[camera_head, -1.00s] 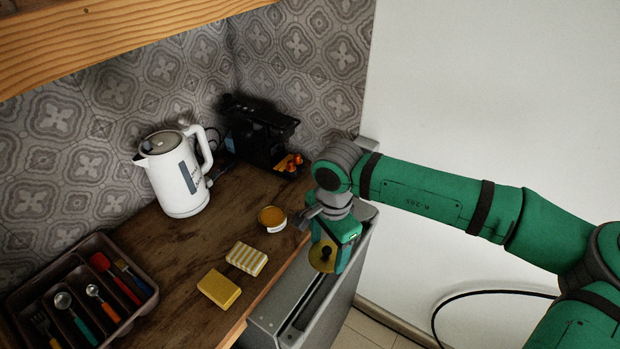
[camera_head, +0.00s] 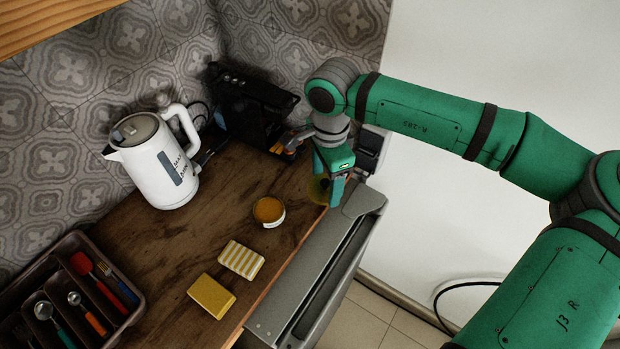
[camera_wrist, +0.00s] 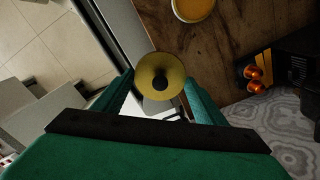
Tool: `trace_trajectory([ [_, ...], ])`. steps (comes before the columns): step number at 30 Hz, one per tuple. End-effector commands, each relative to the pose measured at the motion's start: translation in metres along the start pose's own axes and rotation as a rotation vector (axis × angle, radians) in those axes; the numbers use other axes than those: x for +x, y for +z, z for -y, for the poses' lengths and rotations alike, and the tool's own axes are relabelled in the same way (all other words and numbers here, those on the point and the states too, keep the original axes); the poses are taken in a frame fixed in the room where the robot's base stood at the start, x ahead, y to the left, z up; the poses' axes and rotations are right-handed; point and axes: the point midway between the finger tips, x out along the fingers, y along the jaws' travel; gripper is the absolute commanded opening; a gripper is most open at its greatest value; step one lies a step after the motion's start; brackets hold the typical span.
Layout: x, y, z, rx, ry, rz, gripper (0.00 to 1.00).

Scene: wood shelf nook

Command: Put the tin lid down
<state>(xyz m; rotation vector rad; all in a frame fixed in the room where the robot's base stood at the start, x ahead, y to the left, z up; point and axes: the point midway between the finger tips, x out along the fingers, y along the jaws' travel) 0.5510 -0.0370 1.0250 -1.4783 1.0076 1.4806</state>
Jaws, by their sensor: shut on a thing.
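The tin lid (camera_wrist: 148,68) is a round, gold-coloured disc with a dark knob at its middle. My gripper (camera_wrist: 160,88) is shut on it, with a green finger on either side in the wrist view. In the head view my gripper (camera_head: 330,190) is over the right edge of the wooden counter, by the grey appliance's top. The lid (camera_head: 317,190) shows there only in part, behind the fingers. An open round tin (camera_head: 269,211) with orange-yellow contents stands on the counter to the left of my gripper. It also shows at the top of the wrist view (camera_wrist: 192,8).
A striped block (camera_head: 241,260) and a yellow block (camera_head: 211,296) lie on the counter (camera_head: 165,262). A white kettle (camera_head: 158,165), a black coffee machine (camera_head: 250,108) and a cutlery tray (camera_head: 75,290) stand around. A grey appliance (camera_head: 325,270) adjoins the front edge.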

Motion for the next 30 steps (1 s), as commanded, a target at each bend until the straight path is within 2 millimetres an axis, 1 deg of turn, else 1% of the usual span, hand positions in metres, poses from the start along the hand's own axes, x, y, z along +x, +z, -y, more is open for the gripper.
trace_trajectory([
  [1,0.005,0.001,0.012,-0.001,0.000,0.002,0.44],
  [5,0.018,0.003,0.039,-0.001,0.001,0.002,0.44],
  [6,0.025,0.003,0.045,-0.001,0.002,0.003,0.44],
  [9,0.042,0.004,0.058,-0.004,0.003,0.002,0.44],
  [12,0.055,0.005,0.070,-0.005,0.002,0.001,0.44],
  [15,0.063,0.005,0.077,-0.005,0.001,0.000,0.44],
  [20,0.069,0.005,0.082,-0.005,0.000,0.000,0.44],
  [23,0.077,0.007,0.088,-0.007,0.001,0.001,0.44],
  [27,0.098,0.006,0.087,-0.006,0.002,0.002,0.44],
  [30,0.106,0.005,0.088,-0.005,0.001,0.000,0.44],
])
